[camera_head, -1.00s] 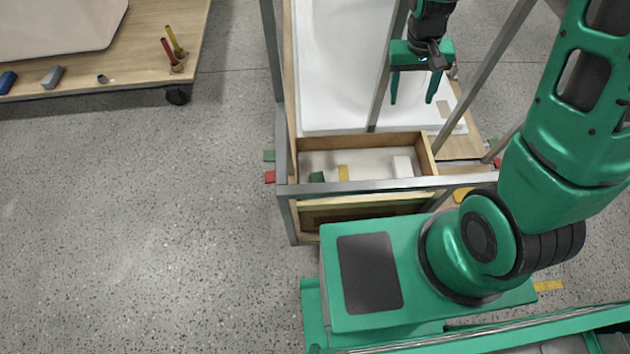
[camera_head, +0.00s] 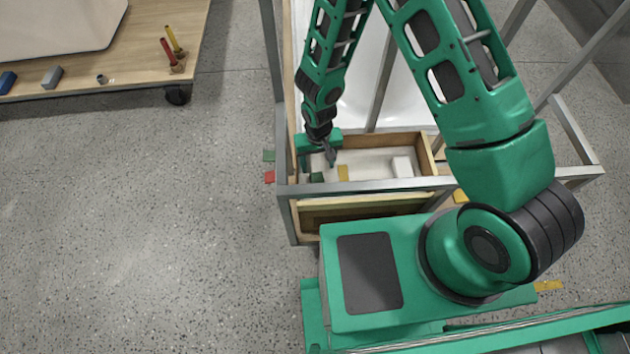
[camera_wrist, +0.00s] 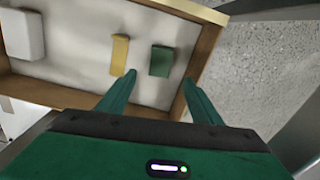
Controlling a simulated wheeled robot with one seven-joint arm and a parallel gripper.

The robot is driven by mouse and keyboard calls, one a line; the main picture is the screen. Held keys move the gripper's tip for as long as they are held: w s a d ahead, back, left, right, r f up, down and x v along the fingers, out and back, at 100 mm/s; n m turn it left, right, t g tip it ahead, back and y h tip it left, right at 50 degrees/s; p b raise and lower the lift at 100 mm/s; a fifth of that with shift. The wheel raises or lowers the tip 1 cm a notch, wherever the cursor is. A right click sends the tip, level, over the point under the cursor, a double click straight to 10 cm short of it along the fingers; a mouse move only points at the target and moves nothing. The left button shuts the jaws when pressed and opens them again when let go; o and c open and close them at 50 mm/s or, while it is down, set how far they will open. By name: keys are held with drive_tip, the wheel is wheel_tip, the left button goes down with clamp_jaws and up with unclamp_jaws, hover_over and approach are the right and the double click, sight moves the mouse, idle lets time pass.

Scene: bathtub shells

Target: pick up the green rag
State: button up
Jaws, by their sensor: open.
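The green rag (camera_wrist: 161,61) is a small dark green block-like piece lying on the pale floor of a wooden tray (camera_wrist: 60,92). In the head view the green rag (camera_head: 317,177) shows only in part, near the tray's left end, with my arm close by. My gripper (camera_wrist: 158,88) is open and empty. In the wrist view its two fingers point into the tray, and the rag lies beyond and between their tips. In the head view my gripper (camera_head: 318,158) is over the left end of the tray (camera_head: 425,155). I see no contact with the rag.
A yellow block (camera_wrist: 120,54) lies just left of the rag in the wrist view, and a white block (camera_wrist: 24,36) is farther left. The tray's wooden walls and a grey metal frame rail (camera_head: 370,186) stand close around. A white tub shell (camera_head: 400,95) is behind.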

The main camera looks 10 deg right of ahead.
sight(318, 179)
wheel_tip(318, 179, down, 4)
drive_tip(key=shift+r, duration=0.1)
drive_tip(key=shift+s+f, duration=0.15)
drive_tip(key=shift+f, duration=1.25)
drive_tip(key=shift+s+f, duration=0.1)
drive_tip(key=shift+f, duration=1.25)
drive_tip(key=c, duration=1.1)
